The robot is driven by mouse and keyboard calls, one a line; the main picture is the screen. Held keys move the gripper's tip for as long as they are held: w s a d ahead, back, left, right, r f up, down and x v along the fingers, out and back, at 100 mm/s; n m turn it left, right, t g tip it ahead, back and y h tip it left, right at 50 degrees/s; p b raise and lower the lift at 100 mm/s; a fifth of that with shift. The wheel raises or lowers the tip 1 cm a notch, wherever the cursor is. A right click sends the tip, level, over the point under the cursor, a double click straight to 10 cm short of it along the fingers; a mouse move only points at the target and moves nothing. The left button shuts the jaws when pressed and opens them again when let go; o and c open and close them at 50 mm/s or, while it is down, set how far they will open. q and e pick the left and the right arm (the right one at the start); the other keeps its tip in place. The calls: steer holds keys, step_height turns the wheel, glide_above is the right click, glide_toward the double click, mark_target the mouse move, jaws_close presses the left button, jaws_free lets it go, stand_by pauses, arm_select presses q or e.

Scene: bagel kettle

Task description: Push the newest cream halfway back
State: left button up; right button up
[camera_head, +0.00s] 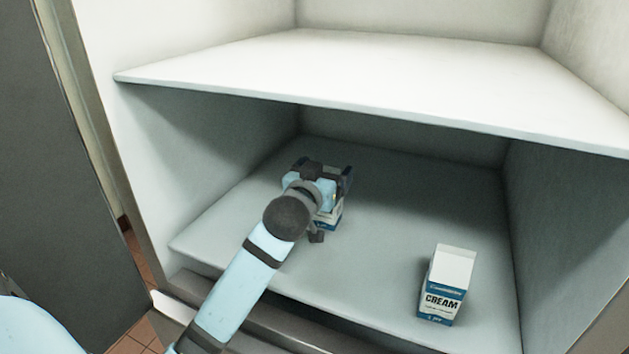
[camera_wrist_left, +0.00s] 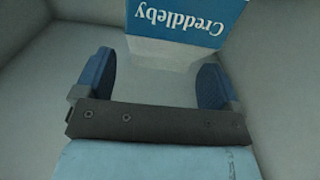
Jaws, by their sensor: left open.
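A cream carton (camera_head: 445,285), white with a blue band and the word CREAM, stands upright on the lower shelf at the front right. A second white and blue carton (camera_head: 330,217) is farther back, left of centre, mostly hidden behind my left gripper (camera_head: 325,174). My left gripper reaches over the lower shelf and is open. In the left wrist view, a carton with a blue panel reading Creddleby (camera_wrist_left: 185,18) is just ahead of the open fingers (camera_wrist_left: 155,80). I cannot tell whether they touch it. My right gripper is not in view.
The cartons are on the lower shelf (camera_head: 400,205) of a white cabinet. An upper shelf (camera_head: 380,80) spans above my left arm. Side walls bound the space left and right. The shelf between the cartons and toward the back right is clear.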

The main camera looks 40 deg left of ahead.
arm_select(q)
steer(key=shift+x, duration=0.8)
steer(key=shift+w, duration=0.1)
